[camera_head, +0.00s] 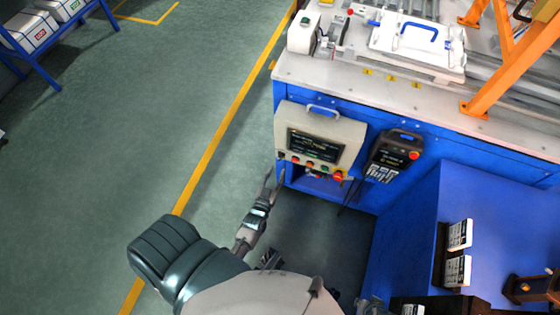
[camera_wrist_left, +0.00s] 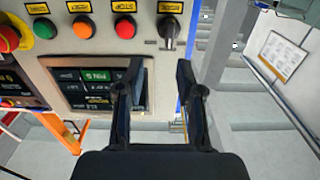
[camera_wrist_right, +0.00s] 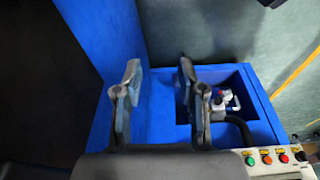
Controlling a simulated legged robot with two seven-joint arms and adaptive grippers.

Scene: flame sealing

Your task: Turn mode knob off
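The mode knob (camera_wrist_left: 168,30) is a small black knob on a grey plate with a yellow label, at the right end of the button row in the left wrist view. In the head view it sits at the left end of the control panel (camera_head: 348,130), too small to read its setting. My left gripper (camera_wrist_left: 158,72) is open and empty; its fingers are apart from the knob, which lies beyond the fingertips. The left gripper also shows in the head view (camera_head: 274,180), just below the panel's left corner. My right gripper (camera_wrist_right: 157,78) is open and empty before a blue cabinet.
A red emergency button (camera_head: 338,176) and coloured buttons share the knob's row, below the panel screen (camera_head: 315,146). A black handheld pendant (camera_head: 392,155) hangs to the right. The blue cabinet (camera_wrist_right: 263,115) has a recess holding a small fitting. Open floor lies left.

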